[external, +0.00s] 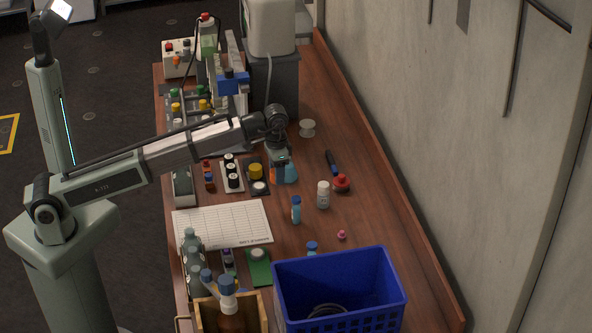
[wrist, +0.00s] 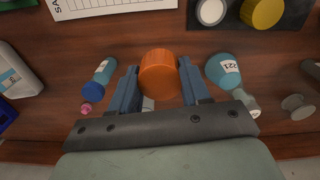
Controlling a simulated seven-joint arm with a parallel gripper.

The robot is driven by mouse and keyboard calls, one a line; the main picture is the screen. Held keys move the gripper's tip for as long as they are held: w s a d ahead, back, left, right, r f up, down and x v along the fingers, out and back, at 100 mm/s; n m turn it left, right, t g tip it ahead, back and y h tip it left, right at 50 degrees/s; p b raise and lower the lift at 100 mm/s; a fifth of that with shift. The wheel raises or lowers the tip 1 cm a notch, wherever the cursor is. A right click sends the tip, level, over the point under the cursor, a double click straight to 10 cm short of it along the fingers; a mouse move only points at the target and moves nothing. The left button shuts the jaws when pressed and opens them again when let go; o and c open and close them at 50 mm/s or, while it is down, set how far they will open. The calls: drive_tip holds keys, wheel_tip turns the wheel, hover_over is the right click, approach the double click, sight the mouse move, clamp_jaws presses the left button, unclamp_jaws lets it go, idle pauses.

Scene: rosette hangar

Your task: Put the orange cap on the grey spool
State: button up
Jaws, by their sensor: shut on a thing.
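The orange cap (wrist: 159,74) is held between the two fingers of my gripper (wrist: 158,80), with its round top showing in the wrist view. In the external view my gripper (external: 278,163) is over the middle of the bench, and only a sliver of orange (external: 274,178) shows below it. The grey spool (external: 307,128) stands upright on the bench, behind and to the right of my gripper and apart from it. It also shows at the right edge of the wrist view (wrist: 297,107). Nothing is seen on top of the spool.
A blue flask (external: 290,173) stands close beside my gripper; it also shows in the wrist view (wrist: 229,72). A grey machine (external: 272,80) stands behind. A blue crate (external: 340,290) is in front.

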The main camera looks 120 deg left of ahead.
sight(278, 204)
drive_tip(key=shift+f, duration=4.75)
drive_tip(key=shift+f, duration=0.15)
drive_tip(key=o, duration=1.2)
wheel_tip(278, 204, up, 12)
drive_tip(key=shift+f, duration=0.2)
drive_tip(key=shift+o, duration=0.4)
drive_tip(key=shift+r, duration=0.35)
